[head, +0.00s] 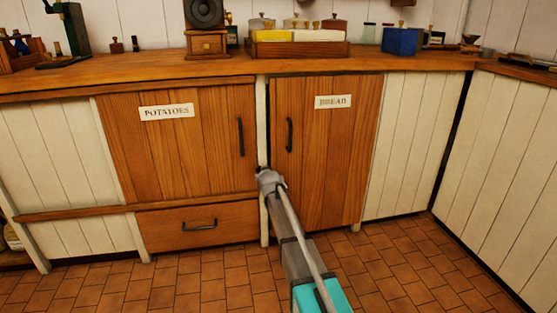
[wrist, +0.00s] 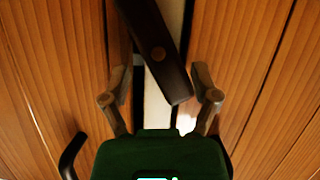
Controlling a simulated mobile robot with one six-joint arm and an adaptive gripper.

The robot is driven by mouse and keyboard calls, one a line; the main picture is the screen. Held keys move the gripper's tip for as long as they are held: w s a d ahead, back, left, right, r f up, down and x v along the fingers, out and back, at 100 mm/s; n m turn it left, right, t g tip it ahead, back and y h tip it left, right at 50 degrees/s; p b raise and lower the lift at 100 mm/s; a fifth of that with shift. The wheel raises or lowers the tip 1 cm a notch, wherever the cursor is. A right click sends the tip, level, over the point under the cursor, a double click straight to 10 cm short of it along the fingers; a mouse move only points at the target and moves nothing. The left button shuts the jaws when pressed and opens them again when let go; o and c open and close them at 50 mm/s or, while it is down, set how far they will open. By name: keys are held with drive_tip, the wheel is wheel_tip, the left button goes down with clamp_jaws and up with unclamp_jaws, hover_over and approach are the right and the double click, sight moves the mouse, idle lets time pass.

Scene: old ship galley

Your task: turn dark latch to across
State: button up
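The dark latch (wrist: 163,60) is a flat bar with a round brownish pivot, seen in the wrist view over the pale strip between two wooden doors. It stands near upright in that picture, tilted so its lower end leans right. My gripper (wrist: 160,76) is open, with one finger on each side of the latch's lower part. I see gaps between the fingers and the bar; contact is not clear. In the head view my gripper (head: 266,178) is at the post between the potatoes door (head: 185,160) and the bread door (head: 330,150), and largely hides the latch.
Each door has a dark handle beside the post: the potatoes handle (head: 241,137) and the bread handle (head: 290,135). A drawer (head: 198,226) lies below the potatoes door. The wooden counter (head: 150,76) above holds boxes and jars. The tiled floor (head: 400,270) in front is clear.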

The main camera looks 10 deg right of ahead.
drive_tip(key=s+r+g+p, duration=0.2)
drive_tip(key=s+r+p, duration=0.7)
drive_tip(key=s+p, duration=0.3)
drive_tip(key=s+r+m+g+p, duration=0.1)
drive_tip(key=s+r+g+p, duration=0.2)
drive_tip(key=s+r+p, duration=0.7)
drive_tip(key=s+p, duration=0.2)
drive_tip(key=p, duration=0.2)
drive_tip(key=shift+s+d+r+g+y+p, duration=0.15)
drive_tip(key=shift+s+r+g+y+p, duration=0.15)
drive_tip(key=shift+y+p, duration=0.1)
idle(1.0)
idle(0.3)
drive_tip(key=shift+s+f, duration=0.1)
drive_tip(key=shift+c, duration=1.4)
drive_tip(key=s+f+g, duration=0.2)
drive_tip(key=s+g, duration=0.2)
drive_tip(key=s, duration=0.6)
drive_tip(key=s+f+g, duration=0.2)
drive_tip(key=s+g, duration=0.2)
drive_tip(key=s, duration=0.6)
drive_tip(key=shift+s, duration=0.25)
drive_tip(key=shift+d, duration=0.1)
